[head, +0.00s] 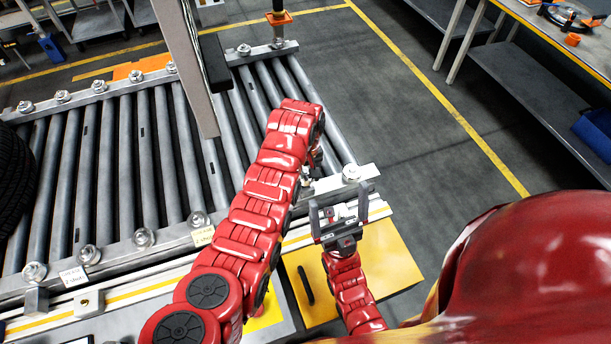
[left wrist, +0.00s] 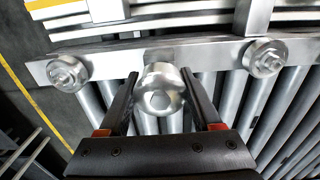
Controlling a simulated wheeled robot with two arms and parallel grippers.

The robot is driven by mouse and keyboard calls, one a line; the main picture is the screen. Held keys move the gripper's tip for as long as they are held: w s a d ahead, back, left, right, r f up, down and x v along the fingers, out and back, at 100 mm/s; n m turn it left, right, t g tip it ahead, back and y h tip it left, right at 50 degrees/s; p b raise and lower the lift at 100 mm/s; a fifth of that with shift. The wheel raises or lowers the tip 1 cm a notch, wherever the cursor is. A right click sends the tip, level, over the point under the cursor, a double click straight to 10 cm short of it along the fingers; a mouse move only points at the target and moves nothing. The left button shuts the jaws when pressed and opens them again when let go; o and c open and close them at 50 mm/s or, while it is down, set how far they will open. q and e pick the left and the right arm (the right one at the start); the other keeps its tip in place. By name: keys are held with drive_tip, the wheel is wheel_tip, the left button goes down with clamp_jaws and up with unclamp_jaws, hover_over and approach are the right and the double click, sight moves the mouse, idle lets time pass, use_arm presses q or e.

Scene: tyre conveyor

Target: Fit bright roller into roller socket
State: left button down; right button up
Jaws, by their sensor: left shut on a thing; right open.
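The bright roller's round metal end (left wrist: 160,98) shows in the left wrist view between the two dark fingers of my left gripper (left wrist: 160,76). The gripper is shut on it, just in front of the conveyor's metal side rail (left wrist: 115,60). The roller socket is hidden behind this end, so I cannot tell whether the roller is seated. In the head view my red left arm covers most of the left gripper and the roller. My right gripper (head: 338,217) is open and empty, at the near right corner of the conveyor, below the rail.
Grey conveyor rollers (head: 105,165) lie side by side, with bolted knobs along both rails. A black tyre (head: 12,180) sits at the far left. A grey post (head: 195,65) stands over the conveyor. A yellow panel (head: 385,262) is below right. The floor to the right is clear.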

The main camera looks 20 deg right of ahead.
sight(305, 184)
use_arm(q)
drive_tip(key=shift+f+b, duration=1.05)
drive_tip(key=shift+f, duration=0.65)
unclamp_jaws()
wheel_tip(305, 184, up, 6)
drive_tip(key=shift+f+b, duration=0.1)
drive_tip(key=shift+b, duration=1)
wheel_tip(305, 184, up, 10)
drive_tip(key=p, duration=0.9)
drive_tip(key=shift+f, duration=0.25)
drive_tip(key=shift+r+p, duration=0.55)
drive_tip(key=shift+r, duration=0.5)
drive_tip(key=shift+s, duration=0.1)
